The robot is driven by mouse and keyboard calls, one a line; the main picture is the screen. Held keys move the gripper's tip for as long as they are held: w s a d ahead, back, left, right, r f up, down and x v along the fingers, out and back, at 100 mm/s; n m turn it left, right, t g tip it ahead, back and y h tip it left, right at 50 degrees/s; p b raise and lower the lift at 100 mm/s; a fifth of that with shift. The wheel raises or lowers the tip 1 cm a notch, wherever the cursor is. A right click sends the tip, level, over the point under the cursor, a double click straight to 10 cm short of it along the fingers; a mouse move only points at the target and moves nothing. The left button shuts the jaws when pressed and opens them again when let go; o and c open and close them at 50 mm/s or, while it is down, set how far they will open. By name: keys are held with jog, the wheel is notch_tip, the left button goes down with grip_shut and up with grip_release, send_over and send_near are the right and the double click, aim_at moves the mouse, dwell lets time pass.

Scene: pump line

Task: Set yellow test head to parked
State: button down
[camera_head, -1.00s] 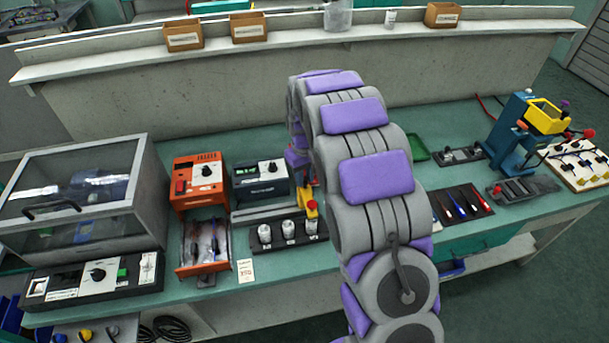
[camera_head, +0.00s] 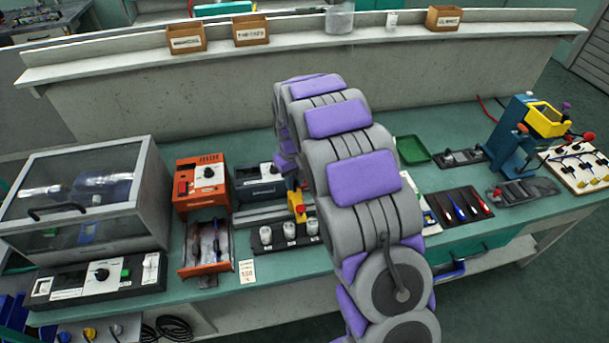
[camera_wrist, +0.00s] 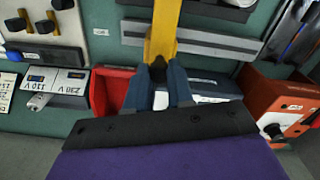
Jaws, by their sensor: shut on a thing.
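The yellow test head (camera_head: 296,200) shows in the head view as a small yellow piece with red on it, just left of my arm. It stands at the grey rail (camera_head: 262,213) in front of the dark grey unit (camera_head: 262,186). In the wrist view the yellow bar (camera_wrist: 165,28) runs up from between my fingers and crosses the grey rail (camera_wrist: 220,44). My gripper (camera_wrist: 162,72) is shut on the lower end of this bar. In the head view my arm hides the gripper. No parked mark is readable.
The orange unit (camera_head: 201,183) with its open drawer stands left of the rail. White cylinders in a black holder (camera_head: 265,247) stand in front of it. A red bin (camera_wrist: 108,92) and a voltage-labelled box (camera_wrist: 62,82) lie left of my fingers in the wrist view.

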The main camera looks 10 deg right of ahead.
jog(key=a+p, duration=0.5)
jog(key=a, duration=1.3)
jog(key=shift+d, duration=0.1)
jog(key=c, duration=1.4)
grip_release()
jog(key=o, duration=0.4)
jog(key=shift+a, duration=0.4)
notch_tip(320, 180, up, 17)
jog(key=shift+w+r+p, duration=0.1)
jog(key=shift+p, duration=1.15)
